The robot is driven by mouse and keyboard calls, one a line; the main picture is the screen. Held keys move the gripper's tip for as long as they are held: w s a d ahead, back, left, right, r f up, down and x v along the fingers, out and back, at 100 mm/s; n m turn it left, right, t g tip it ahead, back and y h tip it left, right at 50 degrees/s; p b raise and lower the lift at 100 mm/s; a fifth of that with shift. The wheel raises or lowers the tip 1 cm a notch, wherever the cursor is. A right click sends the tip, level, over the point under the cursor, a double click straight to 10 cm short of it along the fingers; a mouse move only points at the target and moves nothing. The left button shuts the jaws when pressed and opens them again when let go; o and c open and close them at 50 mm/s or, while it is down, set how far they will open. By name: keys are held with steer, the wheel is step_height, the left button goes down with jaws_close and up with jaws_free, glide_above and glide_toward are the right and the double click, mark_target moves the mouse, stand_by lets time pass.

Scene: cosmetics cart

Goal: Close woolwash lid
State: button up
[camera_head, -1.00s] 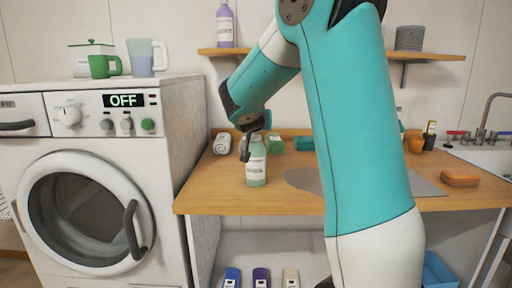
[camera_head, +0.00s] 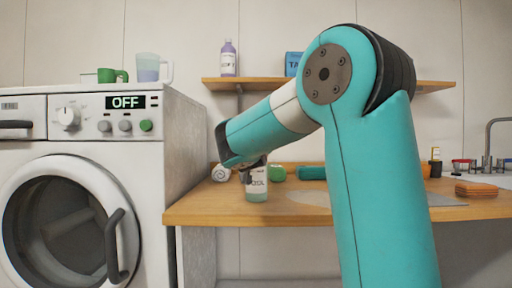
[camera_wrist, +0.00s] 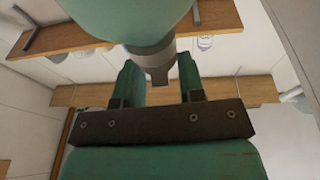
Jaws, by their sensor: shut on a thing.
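The woolwash bottle (camera_head: 256,190), pale green with a white label, stands upright near the front edge of the wooden counter (camera_head: 205,213). My gripper (camera_head: 252,172) comes down from the upper left and is at the bottle's top, shut on it there. The jaws hide the lid and neck, so how the lid sits cannot be told.
Behind the bottle stand a white roll-like item (camera_head: 220,173), a small green item (camera_head: 277,173) and a dark green cylinder (camera_head: 311,172). The washing machine (camera_head: 185,140) stands close on the left. A wall shelf (camera_head: 270,84) is above. An orange sponge (camera_head: 476,190) lies right.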

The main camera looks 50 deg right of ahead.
steer(key=shift+f, duration=0.2)
steer(key=o, duration=0.9)
steer(key=shift+r, duration=0.1)
steer(key=shift+o, duration=0.2)
steer(key=b+v, duration=0.3)
steer(key=v, duration=1.4)
steer(key=shift+b, duration=0.35)
steer(key=shift+s+a, duration=0.1)
steer(key=shift+a, duration=0.05)
